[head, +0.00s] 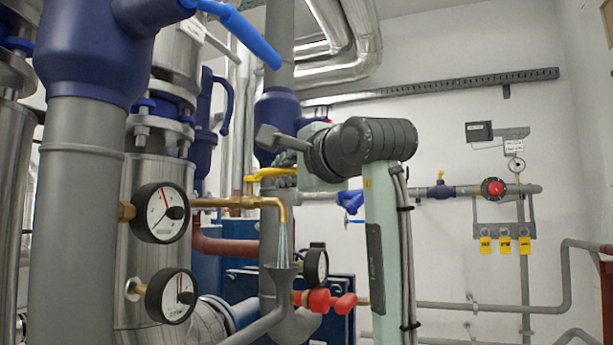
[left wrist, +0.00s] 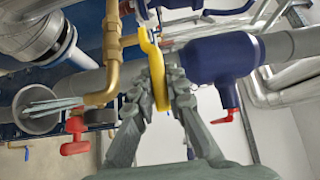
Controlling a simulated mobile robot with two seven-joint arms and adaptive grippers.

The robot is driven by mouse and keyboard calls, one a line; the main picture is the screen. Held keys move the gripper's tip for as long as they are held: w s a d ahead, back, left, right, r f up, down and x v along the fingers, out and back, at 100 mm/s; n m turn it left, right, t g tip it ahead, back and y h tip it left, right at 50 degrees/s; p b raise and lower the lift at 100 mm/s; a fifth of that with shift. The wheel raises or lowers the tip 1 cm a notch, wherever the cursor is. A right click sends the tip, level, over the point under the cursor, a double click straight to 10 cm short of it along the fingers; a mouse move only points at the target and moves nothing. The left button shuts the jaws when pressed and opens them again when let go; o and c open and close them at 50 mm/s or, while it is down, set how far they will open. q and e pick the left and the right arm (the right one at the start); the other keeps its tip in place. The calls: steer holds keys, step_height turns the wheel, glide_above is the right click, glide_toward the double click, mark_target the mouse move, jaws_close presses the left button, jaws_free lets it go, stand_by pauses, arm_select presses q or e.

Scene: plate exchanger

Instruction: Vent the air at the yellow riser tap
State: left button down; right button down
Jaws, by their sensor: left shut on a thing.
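The yellow tap lever (head: 268,174) sits on a brass pipe (head: 215,203) near the grey riser with its blue valve body. My left gripper (head: 286,160) is at the lever's right end. In the left wrist view, my left gripper (left wrist: 160,82) has its fingers on both sides of the yellow lever (left wrist: 148,45), shut on it. The brass spout bends down over a grey funnel (head: 280,278). Pale streaks like running water (head: 282,240) pass from the spout into it. The funnel also shows in the left wrist view (left wrist: 40,122). My right gripper is not in view.
Two round gauges (head: 161,212) stand at the left by thick grey pipes. A blue lever (head: 250,38) juts out above. A red-handled valve (head: 325,300) and a small gauge (head: 315,266) sit below my arm. Yellow tags (head: 505,245) hang on the back wall.

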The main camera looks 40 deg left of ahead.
arm_select(q)
steer(key=shift+s+d+m+t+h, duration=0.1)
steer(key=shift+s+m+t+h, duration=0.2)
steer(key=shift+t, duration=0.3)
steer(key=c, duration=1.5)
jaws_free()
steer(key=shift+c, duration=0.2)
steer(key=v, duration=1.2)
